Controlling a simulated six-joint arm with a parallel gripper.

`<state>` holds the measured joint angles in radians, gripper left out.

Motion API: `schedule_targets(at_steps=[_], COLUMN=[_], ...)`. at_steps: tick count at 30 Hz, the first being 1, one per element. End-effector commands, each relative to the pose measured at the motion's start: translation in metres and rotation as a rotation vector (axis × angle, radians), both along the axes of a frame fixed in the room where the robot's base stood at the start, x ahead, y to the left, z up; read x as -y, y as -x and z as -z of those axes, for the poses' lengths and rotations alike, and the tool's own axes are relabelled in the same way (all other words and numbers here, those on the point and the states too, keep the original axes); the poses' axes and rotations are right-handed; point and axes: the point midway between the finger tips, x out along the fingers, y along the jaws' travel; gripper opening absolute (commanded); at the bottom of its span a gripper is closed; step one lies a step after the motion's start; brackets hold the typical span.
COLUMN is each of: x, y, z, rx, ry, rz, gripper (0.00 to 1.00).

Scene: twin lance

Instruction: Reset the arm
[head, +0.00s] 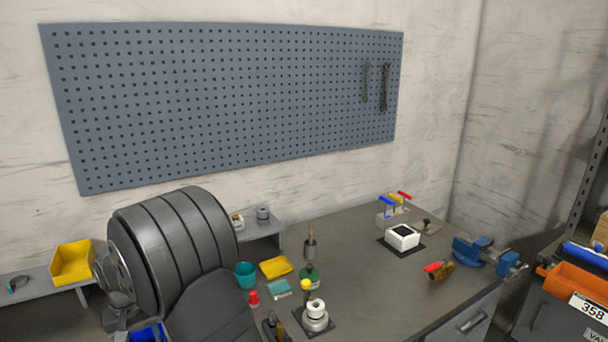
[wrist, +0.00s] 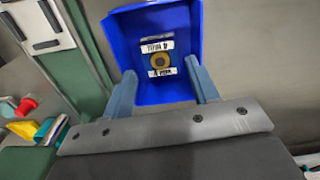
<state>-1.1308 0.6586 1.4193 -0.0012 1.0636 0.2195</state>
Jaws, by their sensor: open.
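My gripper (wrist: 162,74) shows in the wrist view with its two blue-grey fingers apart and nothing held between them. A blue bin (wrist: 128,35) lies beyond the fingertips. A label with dark print and an orange-brown ring shape (wrist: 160,60) show inside it; whether the ring is a real part or a picture, I cannot tell. In the head view my dark ribbed arm fills the lower left and hides much of the bench there. A bit of blue (head: 148,332) shows below it. My gripper's fingers cannot be made out in that view.
The grey bench (head: 370,285) has clear room in its middle. A teal cup (head: 246,275), yellow tray (head: 275,267), white stacked part (head: 316,316), white box (head: 402,237) and blue vise (head: 485,255) stand on it. A yellow bin (head: 72,262) sits at left. A pegboard (head: 220,100) hangs behind.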

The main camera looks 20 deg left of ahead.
Motion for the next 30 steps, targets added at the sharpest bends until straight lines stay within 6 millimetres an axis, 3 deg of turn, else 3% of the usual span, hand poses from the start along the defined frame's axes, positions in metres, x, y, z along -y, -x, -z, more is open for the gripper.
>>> schedule_targets(at_steps=[8,10,16,30], x=[0.001,-0.001,0.0,0.0], y=[0.0,0.0,0.0,0.0], z=[0.055,0.036,0.016,0.012], rx=[-0.001,0.002,0.001,0.0], ry=[0.003,-0.005,-0.002,0.0], rz=[0.0,0.0,0.0,0.0], gripper=[0.54,0.54,0.54,0.54])
